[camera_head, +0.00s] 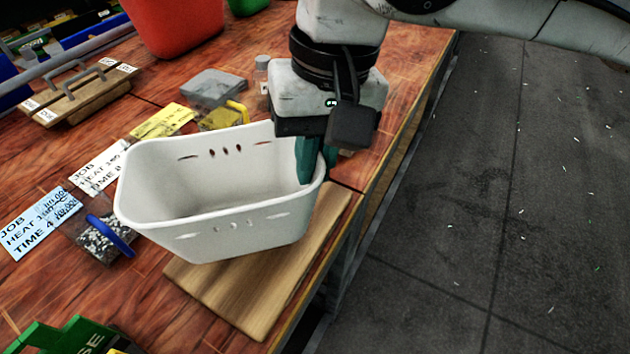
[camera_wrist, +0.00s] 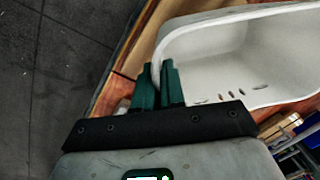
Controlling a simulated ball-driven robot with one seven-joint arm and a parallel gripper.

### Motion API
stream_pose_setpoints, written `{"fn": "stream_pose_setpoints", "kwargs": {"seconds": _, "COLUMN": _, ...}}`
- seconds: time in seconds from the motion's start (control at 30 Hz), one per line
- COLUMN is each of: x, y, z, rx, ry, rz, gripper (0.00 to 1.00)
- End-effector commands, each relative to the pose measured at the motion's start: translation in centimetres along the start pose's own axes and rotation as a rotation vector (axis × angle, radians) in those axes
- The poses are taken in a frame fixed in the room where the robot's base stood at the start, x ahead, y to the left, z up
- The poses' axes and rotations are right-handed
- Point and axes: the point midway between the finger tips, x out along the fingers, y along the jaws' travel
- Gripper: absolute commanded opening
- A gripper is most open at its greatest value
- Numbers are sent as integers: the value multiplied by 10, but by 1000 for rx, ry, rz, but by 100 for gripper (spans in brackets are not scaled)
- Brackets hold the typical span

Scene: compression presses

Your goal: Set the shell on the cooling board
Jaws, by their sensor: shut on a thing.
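The shell is a white, open-topped plastic basin (camera_head: 225,215) with small slots in its long walls. It is upright, over a pale wooden board (camera_head: 245,315) near the table's front edge, which I take for the cooling board. My gripper (camera_head: 316,160) has green fingers pinching the basin's right end wall at the rim. In the wrist view the fingers (camera_wrist: 158,85) straddle the wall of the basin (camera_wrist: 215,45). The basin hides much of the board. Whether its base touches the board or hangs just above it, I cannot tell.
Job cards (camera_head: 42,222) lie left of the basin, by a clear scoop of dark pellets with a blue handle (camera_head: 110,235). A yellow-handled container (camera_head: 225,115), a grey box (camera_head: 213,87) and a red bin (camera_head: 170,22) stand behind. Open floor (camera_head: 500,200) lies right.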

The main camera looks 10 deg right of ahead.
Motion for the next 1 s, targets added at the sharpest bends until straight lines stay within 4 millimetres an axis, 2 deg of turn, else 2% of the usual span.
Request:
{"fn": "stream_pose_setpoints", "kwargs": {"seconds": 0.13, "x": 14, "y": 5, "z": -7, "rx": 1, "ry": 0, "rz": 0, "gripper": 0}}
{"fn": "stream_pose_setpoints", "kwargs": {"seconds": 0.4, "x": 38, "y": 8, "z": -7, "rx": 1, "ry": 2, "rz": 2, "gripper": 0}}
{"fn": "stream_pose_setpoints", "kwargs": {"seconds": 0.93, "x": 42, "y": 8, "z": -6, "rx": 0, "ry": 0, "rz": 0, "gripper": 0}}
{"fn": "stream_pose_setpoints", "kwargs": {"seconds": 0.97, "x": 42, "y": 8, "z": -6, "rx": 0, "ry": 0, "rz": 1, "gripper": 12}}
{"fn": "stream_pose_setpoints", "kwargs": {"seconds": 1.0, "x": 42, "y": 8, "z": -6, "rx": 0, "ry": 0, "rz": 1, "gripper": 16}}
